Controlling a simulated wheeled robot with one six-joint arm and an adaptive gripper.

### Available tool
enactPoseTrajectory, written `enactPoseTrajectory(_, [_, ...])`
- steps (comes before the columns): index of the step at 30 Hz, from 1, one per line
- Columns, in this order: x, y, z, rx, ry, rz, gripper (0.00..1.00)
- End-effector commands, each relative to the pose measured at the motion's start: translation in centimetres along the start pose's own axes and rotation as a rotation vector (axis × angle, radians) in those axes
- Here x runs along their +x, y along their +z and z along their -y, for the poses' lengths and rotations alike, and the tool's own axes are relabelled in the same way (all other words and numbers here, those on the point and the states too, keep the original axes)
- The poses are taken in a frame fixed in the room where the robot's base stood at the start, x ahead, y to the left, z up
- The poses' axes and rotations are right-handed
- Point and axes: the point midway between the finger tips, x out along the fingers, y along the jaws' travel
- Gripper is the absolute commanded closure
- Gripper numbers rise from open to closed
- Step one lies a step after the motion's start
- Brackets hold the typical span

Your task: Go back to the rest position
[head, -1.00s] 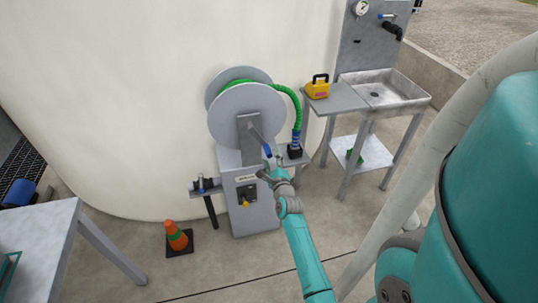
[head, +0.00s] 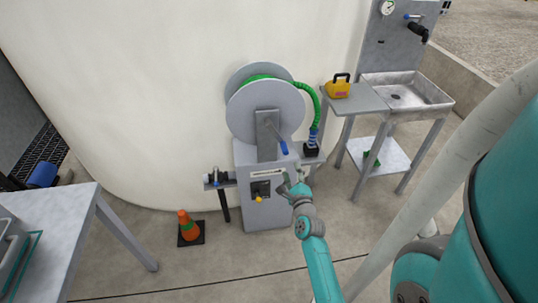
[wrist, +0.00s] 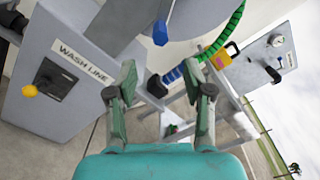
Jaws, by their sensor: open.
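My gripper (head: 293,182) is in front of the grey reel cabinet (head: 262,215), near its upper right. In the wrist view my gripper (wrist: 167,80) is open, with its two fingers apart and nothing between them. The hose reel (head: 265,108) stands on the cabinet with a green hose (head: 309,97) and a crank with a blue handle (head: 284,148). The blue handle (wrist: 160,33) also shows ahead of the fingers in the wrist view, apart from them. The hose's end stands in a black holder (head: 311,150) on a right side shelf.
The cabinet has a yellow knob (head: 259,199) and a "WASH LINE" label (wrist: 80,62). An orange cone (head: 187,226) stands on the floor at left. A grey table (head: 60,225) is at the lower left. A sink stand (head: 405,95) and a yellow container (head: 339,88) are at right.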

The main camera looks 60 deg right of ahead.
Motion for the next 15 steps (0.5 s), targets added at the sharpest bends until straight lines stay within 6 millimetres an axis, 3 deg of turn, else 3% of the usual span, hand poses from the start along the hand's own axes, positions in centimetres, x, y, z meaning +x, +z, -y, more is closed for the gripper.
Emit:
enactPoseTrajectory(10, [-0.7,0.3,-0.6,-0.025,0.011,0.005,0.48])
enactPoseTrajectory(13, [-2.9,1.2,-2.3,-0.109,0.041,0.022,0.48])
enactPoseTrajectory(15, [-5.4,2.2,-3.9,-0.207,0.071,0.044,0.48])
